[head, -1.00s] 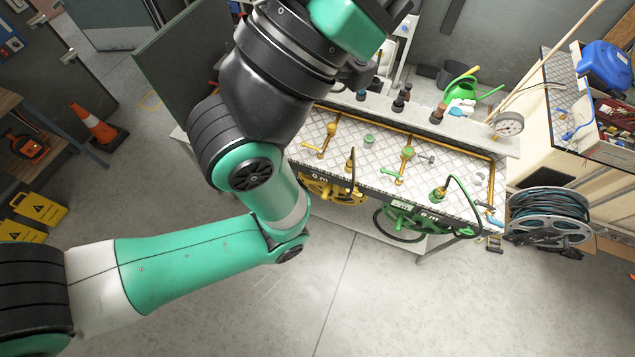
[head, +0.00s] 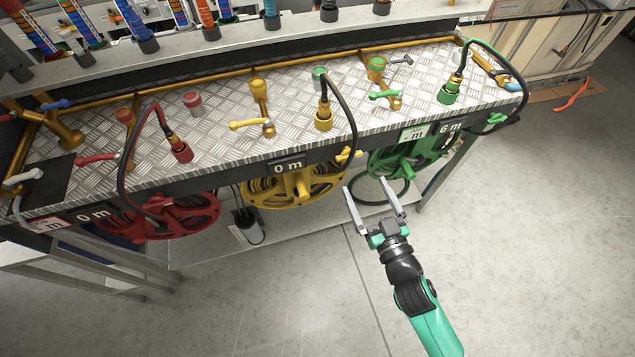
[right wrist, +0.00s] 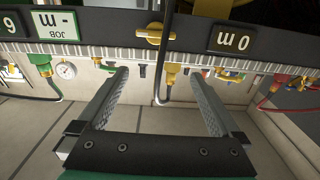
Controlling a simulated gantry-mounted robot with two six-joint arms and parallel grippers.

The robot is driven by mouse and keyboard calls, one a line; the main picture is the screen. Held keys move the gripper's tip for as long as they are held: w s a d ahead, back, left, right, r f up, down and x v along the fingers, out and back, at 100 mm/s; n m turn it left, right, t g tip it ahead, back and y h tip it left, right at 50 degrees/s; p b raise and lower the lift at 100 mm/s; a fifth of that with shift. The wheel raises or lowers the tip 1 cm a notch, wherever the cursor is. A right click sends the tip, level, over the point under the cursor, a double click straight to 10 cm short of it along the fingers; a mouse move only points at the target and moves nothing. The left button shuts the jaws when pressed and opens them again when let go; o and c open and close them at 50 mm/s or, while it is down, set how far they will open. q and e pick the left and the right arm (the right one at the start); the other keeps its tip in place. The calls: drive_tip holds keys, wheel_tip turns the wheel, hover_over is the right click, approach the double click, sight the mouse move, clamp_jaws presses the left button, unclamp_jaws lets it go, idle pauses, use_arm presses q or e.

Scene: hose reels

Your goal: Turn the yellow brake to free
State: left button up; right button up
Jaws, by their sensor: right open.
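The yellow brake (head: 347,156) is a small yellow handle on the bench's front edge, right of the yellow reel's "0 m" display. It also shows in the right wrist view (right wrist: 155,34), top centre, lying crosswise on the dark front strip. The yellow reel (head: 285,186) hangs under the bench, left of the brake. My right gripper (head: 366,185) is open and empty, its fingers pointing up toward the bench edge, apart from the brake. In the right wrist view the two fingers (right wrist: 160,72) stand wide apart with the brake beyond the gap. My left gripper is not in view.
A red reel (head: 165,215) hangs at left and a green reel (head: 400,158) at right, close to my right fingers. A yellow valve lever (head: 250,124) and a hose with a yellow coupling (head: 323,117) stand on the bench top. The floor in front is clear.

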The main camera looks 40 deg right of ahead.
sight(350, 158)
drive_tip(key=w+d+f, duration=0.1)
drive_tip(key=w, duration=0.2)
drive_tip(key=w+d, duration=0.2)
drive_tip(key=w, duration=0.2)
drive_tip(key=w+d+f+b, duration=0.1)
drive_tip(key=w, duration=0.2)
drive_tip(key=shift+w+d+f, duration=0.15)
drive_tip(key=shift+w+f, duration=0.1)
drive_tip(key=shift+f, duration=0.1)
drive_tip(key=c, duration=1)
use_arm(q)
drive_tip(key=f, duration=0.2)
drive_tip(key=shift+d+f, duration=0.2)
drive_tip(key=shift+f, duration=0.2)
